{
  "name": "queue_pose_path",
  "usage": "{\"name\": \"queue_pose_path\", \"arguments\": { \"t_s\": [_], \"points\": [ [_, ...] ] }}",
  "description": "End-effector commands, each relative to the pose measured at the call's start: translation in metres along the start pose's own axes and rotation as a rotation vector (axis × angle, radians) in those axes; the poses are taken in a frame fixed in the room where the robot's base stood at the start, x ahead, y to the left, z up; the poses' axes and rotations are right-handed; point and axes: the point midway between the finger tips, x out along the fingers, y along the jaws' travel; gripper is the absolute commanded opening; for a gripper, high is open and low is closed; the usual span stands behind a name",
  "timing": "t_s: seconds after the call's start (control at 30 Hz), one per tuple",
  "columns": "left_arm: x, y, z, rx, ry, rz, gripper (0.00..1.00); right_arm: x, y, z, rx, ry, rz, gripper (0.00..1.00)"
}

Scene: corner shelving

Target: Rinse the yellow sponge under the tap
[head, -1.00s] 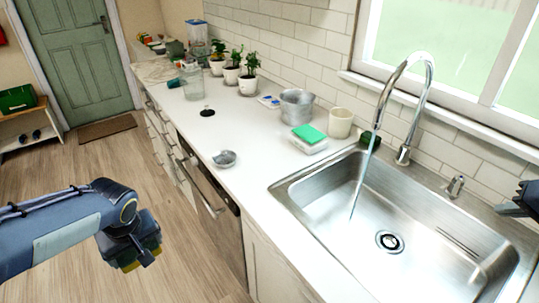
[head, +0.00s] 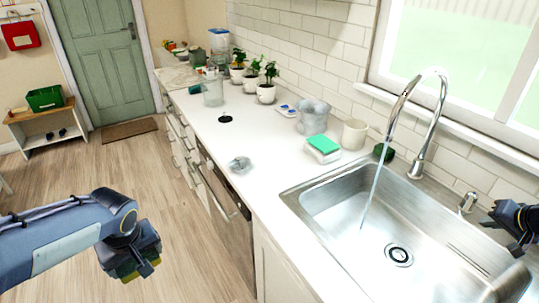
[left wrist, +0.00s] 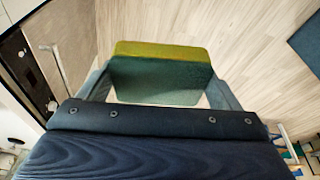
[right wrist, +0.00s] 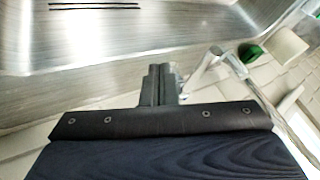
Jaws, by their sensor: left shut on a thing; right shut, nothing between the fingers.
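The yellow sponge (left wrist: 160,50) with a dark green side is clamped between the fingers of my left gripper (left wrist: 160,85) in the left wrist view. In the head view, my left gripper (head: 135,262) hangs over the wooden floor, left of the counter, with a little of the sponge showing beneath it. The chrome tap (head: 441,95) arches over the steel sink (head: 340,195), and a thin stream of water (head: 374,190) falls into the basin near the drain. My right gripper (head: 520,240) is shut and empty at the sink's right side; its closed fingers (right wrist: 160,83) show in the right wrist view.
A small grey dish (head: 240,164) sits near the counter's front edge. Potted plants (head: 266,92) line the wall. The counter front (head: 230,205) lies between my left gripper and the sink.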

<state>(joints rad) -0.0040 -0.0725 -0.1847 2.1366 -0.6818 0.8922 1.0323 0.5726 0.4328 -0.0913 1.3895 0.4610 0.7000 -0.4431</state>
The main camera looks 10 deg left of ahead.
Motion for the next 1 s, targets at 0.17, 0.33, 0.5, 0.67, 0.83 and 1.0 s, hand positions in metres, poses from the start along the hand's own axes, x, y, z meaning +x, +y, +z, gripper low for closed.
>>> {"name": "queue_pose_path", "arguments": {
  "t_s": [0.17, 0.33, 0.5, 0.67, 0.83, 1.0],
  "points": [
    [-0.013, 0.000, -0.004, 0.000, 0.000, 0.000, 0.67, 0.004, -0.026, -0.004, -0.004, 0.001, -0.004, 0.00],
    [-0.014, 0.000, -0.004, 0.000, 0.000, 0.000, 0.67, 0.007, -0.032, -0.004, -0.003, 0.003, -0.002, 0.00],
    [-0.014, 0.000, -0.004, 0.000, 0.000, 0.000, 0.67, 0.008, -0.032, -0.004, -0.002, 0.003, -0.002, 0.00],
    [-0.014, 0.000, -0.004, 0.000, 0.000, 0.000, 0.67, 0.008, -0.033, -0.004, 0.002, 0.004, 0.001, 0.00],
    [-0.016, 0.000, -0.004, 0.000, 0.000, 0.000, 0.67, 0.012, -0.044, -0.001, 0.067, 0.042, 0.042, 0.00],
    [-0.011, 0.000, -0.003, 0.000, 0.000, 0.000, 0.67, 0.018, -0.053, 0.002, 0.086, 0.054, 0.051, 0.00]
  ]
}}
